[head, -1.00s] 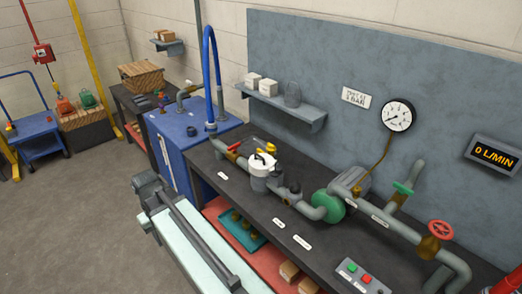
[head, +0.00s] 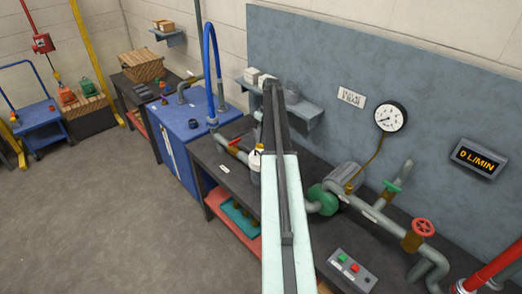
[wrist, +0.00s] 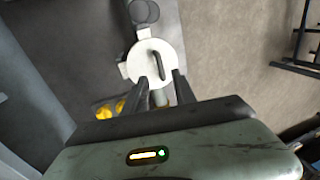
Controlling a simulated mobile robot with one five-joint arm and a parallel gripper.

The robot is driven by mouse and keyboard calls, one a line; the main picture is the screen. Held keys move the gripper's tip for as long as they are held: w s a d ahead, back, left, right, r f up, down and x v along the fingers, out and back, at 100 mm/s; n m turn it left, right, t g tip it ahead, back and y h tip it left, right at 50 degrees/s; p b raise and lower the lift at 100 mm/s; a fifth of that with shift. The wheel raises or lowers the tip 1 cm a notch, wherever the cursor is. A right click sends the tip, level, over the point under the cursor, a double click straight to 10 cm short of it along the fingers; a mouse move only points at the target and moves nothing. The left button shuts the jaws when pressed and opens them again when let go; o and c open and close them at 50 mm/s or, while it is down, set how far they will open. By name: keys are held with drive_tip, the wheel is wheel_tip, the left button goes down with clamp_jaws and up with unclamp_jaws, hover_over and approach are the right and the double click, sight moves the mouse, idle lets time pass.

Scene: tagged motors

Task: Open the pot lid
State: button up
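The pot is a light grey-white canister on the dark bench, mostly hidden behind my arm in the head view (head: 255,166). In the wrist view its round white lid (wrist: 145,52) is seen from above, with a dark bar handle across it. The lid appears to sit on the pot. My gripper (wrist: 159,80) shows in the wrist view with its two dark fingers apart and nothing held between them. The fingertips overlap the lid's lower edge in the picture, one on each side of the handle's lower end. The height gap cannot be told.
Yellow fittings (wrist: 112,107) lie near the pot. A green flange (head: 321,199) and grey pipes stand to the right, with a red handwheel (head: 423,228). A wall shelf (head: 297,109) is behind my arm. A blue cabinet (head: 187,142) with a hose stands left.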

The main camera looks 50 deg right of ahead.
drive_tip(key=f+b, duration=0.3)
drive_tip(key=a+f+b, duration=0.1)
drive_tip(key=f+b, duration=0.1)
drive_tip(key=f, duration=0.1)
drive_tip(key=shift+a+f+b, duration=0.15)
drive_tip(key=shift+f+b, duration=0.25)
drive_tip(key=shift+r, duration=0.1)
clamp_jaws()
drive_tip(key=shift+w+a, duration=0.1)
drive_tip(key=shift+w, duration=0.05)
idle(0.7)
